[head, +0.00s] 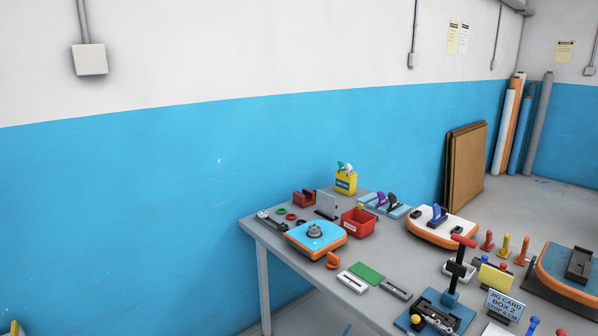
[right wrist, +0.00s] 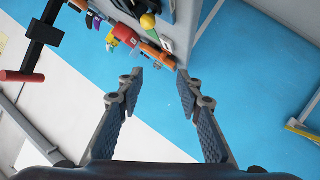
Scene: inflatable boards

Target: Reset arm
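My right gripper (right wrist: 160,77) shows in the right wrist view with its two fingers spread apart and nothing between them. Beyond the fingertips are the grey table's side and several blurred small items, among them an orange piece (right wrist: 156,54) and a red one (right wrist: 126,35). I cannot tell how far these are from the fingers. Neither gripper shows in the head view, and my left gripper is in no view.
The grey table (head: 281,264) holds a blue board with orange edge (head: 316,234), a white-topped board (head: 441,226), a red bin (head: 358,222), a yellow box (head: 346,184) and a red-handled clamp (head: 457,271). Brown panels (head: 467,168) lean on the wall.

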